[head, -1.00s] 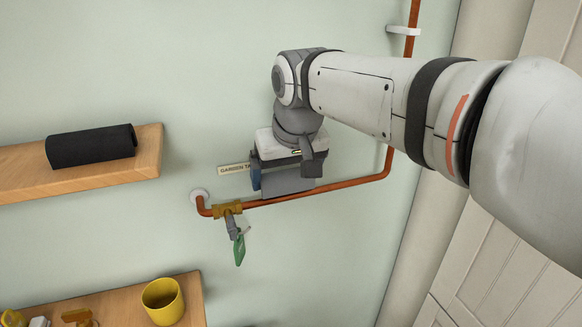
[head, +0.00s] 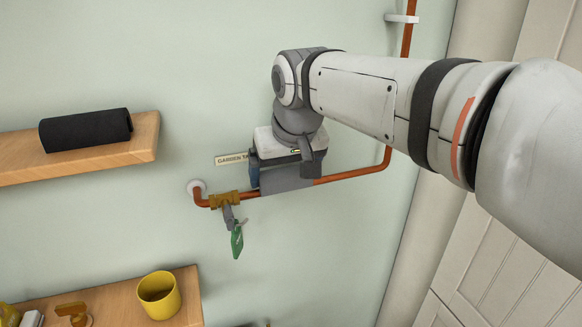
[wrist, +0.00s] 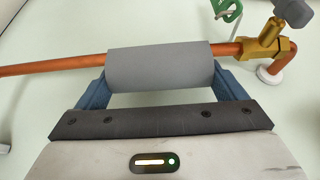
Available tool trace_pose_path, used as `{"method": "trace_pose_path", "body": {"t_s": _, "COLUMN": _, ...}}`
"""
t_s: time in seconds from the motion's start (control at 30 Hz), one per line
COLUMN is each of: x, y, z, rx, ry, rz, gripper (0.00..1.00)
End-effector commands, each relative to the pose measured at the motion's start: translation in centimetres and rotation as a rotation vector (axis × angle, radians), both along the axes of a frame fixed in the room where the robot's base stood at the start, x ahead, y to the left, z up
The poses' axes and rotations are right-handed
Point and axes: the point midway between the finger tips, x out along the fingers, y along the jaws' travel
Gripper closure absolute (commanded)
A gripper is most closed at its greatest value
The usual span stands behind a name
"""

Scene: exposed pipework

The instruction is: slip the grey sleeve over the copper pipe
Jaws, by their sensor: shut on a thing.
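The grey sleeve (head: 288,183) lies along the lower horizontal run of the copper pipe (head: 350,174), and also shows in the wrist view (wrist: 160,68). My gripper (wrist: 162,80) is shut on the sleeve, with a blue finger near each end. The pipe (wrist: 50,66) comes out past both ends, nearer the sleeve's upper edge in the wrist view and its lower edge in the head view. The sleeve hides the pipe between its ends. I cannot tell whether it wraps the pipe or only lies against it.
A brass valve (head: 224,200) with a green tag (head: 237,240) sits on the pipe left of the sleeve. A label (head: 232,159) is on the wall above. A shelf (head: 140,148) holds a black roll (head: 86,130). A yellow cup (head: 159,295) stands on the lower shelf.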

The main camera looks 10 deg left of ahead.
Motion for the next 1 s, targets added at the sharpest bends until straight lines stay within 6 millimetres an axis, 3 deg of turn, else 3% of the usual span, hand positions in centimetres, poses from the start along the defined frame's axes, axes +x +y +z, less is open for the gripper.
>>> {"method": "trace_pose_path", "body": {"t_s": 0.03, "x": -0.5, "y": -0.2, "z": -2.5, "rx": -0.030, "ry": 0.051, "rz": 0.000, "gripper": 0.31}}
{"method": "trace_pose_path", "body": {"t_s": 0.07, "x": -0.5, "y": -0.2, "z": -2.5, "rx": -0.030, "ry": 0.051, "rz": 0.000, "gripper": 0.07}}
{"method": "trace_pose_path", "body": {"t_s": 0.17, "x": -0.5, "y": -0.1, "z": -2.5, "rx": -0.029, "ry": 0.052, "rz": 0.000, "gripper": 0.00}}
{"method": "trace_pose_path", "body": {"t_s": 0.37, "x": -0.8, "y": -0.3, "z": -1.6, "rx": -0.024, "ry": 0.046, "rz": 0.000, "gripper": 0.00}}
{"method": "trace_pose_path", "body": {"t_s": 0.73, "x": -2.8, "y": -1.5, "z": 5.1, "rx": -0.003, "ry": 0.009, "rz": 0.001, "gripper": 0.00}}
{"method": "trace_pose_path", "body": {"t_s": 1.0, "x": -3.4, "y": -1.9, "z": 7.2, "rx": 0.003, "ry": -0.003, "rz": 0.002, "gripper": 0.00}}
